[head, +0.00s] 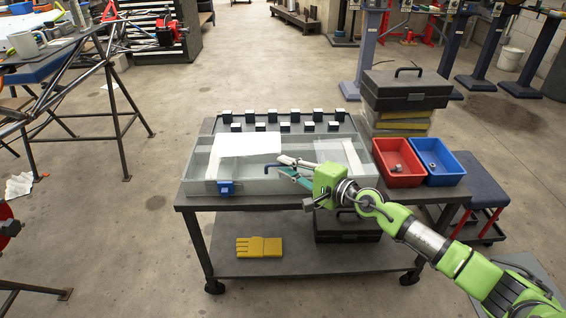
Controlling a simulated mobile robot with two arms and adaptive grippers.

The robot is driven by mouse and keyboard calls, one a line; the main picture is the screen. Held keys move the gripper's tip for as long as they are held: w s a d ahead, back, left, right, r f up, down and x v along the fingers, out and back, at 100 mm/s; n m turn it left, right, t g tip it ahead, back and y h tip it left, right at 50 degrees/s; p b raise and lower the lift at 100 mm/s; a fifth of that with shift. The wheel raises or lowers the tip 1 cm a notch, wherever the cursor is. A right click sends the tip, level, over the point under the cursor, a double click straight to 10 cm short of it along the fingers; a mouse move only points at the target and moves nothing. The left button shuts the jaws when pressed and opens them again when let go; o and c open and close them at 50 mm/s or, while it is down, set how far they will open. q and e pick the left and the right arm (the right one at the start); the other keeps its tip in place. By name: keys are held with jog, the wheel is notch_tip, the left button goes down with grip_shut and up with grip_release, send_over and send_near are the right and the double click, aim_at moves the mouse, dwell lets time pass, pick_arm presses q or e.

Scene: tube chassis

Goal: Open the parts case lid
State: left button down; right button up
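The parts case (207,172) is a wide, shallow grey tray-like case on top of a dark cart. A clear panel seems to cover part of it, with a bright white patch (249,144) on its left half. I cannot tell whether that patch is glare or a sheet, or how far the lid is raised. A blue latch (226,187) sits on the front edge at left. My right gripper (282,166) is over the middle of the case, fingers apart, close to a small blue bar (271,167). Contact is unclear. My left gripper is out of view.
Several small black blocks (285,114) stand behind the case. A yellow glove (259,247) lies on the lower shelf.

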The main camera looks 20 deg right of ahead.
jog(key=shift+x, duration=0.9)
grip_shut()
